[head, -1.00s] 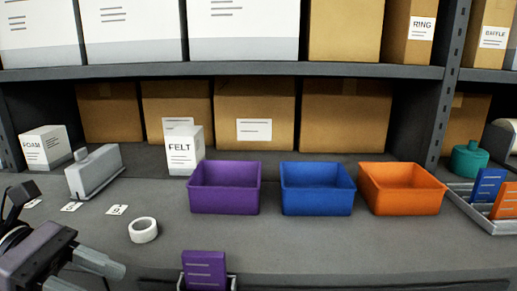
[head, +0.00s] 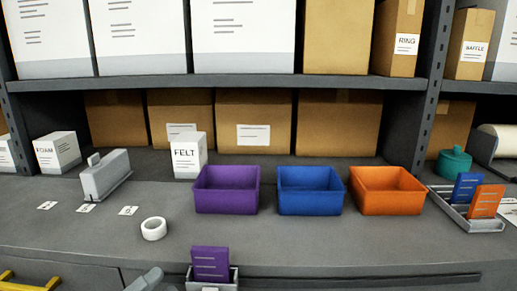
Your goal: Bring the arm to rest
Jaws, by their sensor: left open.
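My left gripper (head: 146,280) shows only as a grey fingertip at the bottom edge of the head view, left of the small grey holder. The rest of the gripper and its arm are out of the frame. It is open, and I see nothing held at the visible tip. A purple card (head: 210,264) stands in the grey holder (head: 233,280) at the bench's front edge, apart from the fingertip. My right gripper is out of view.
On the bench (head: 300,243) stand a purple bin (head: 226,202), a blue bin (head: 310,204) and an orange bin (head: 388,204). A white tape roll (head: 153,229) lies left of them. A tray (head: 470,222) with blue and orange cards is at right. Yellow bars (head: 28,284) show at lower left.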

